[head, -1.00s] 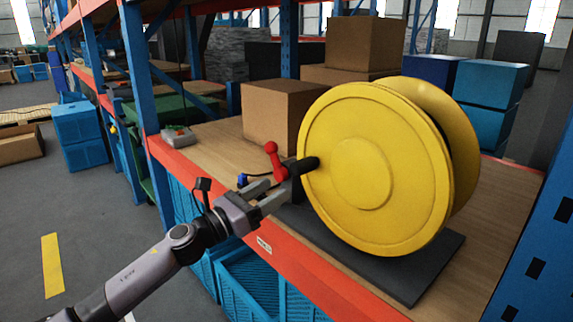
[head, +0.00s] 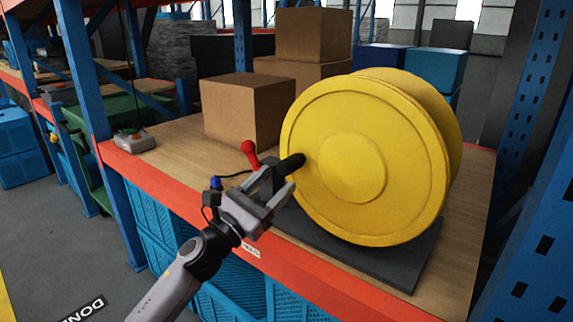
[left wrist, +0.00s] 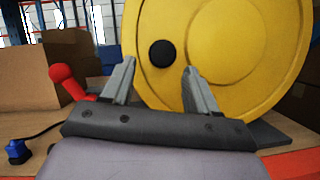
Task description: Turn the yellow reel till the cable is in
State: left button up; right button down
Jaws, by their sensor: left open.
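The large yellow reel (head: 350,165) stands on a dark base plate (head: 400,262) on the shelf. A black crank knob (head: 292,162) sticks out from its face, near the left rim; it also shows in the left wrist view (left wrist: 162,53). My left gripper (head: 281,180) is open just in front of the knob. In the wrist view the knob appears between the fingertips (left wrist: 158,68), seemingly beyond them, with nothing held. A short dark cable (head: 236,175) runs behind the gripper to a blue plug (head: 215,182) on the shelf. My right gripper is out of view.
A red-knobbed lever (head: 250,153) stands just left of the reel. Cardboard boxes (head: 240,108) stand behind it. A grey control box (head: 134,141) sits at the shelf's left end. The orange shelf edge (head: 190,214) runs below my arm.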

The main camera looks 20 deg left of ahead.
aim_at(303, 154)
pick_arm(q)
jog(key=shift+p+x, duration=0.4)
jog(key=shift+x, duration=2.65)
jog(key=shift+c, duration=0.2)
grip_shut()
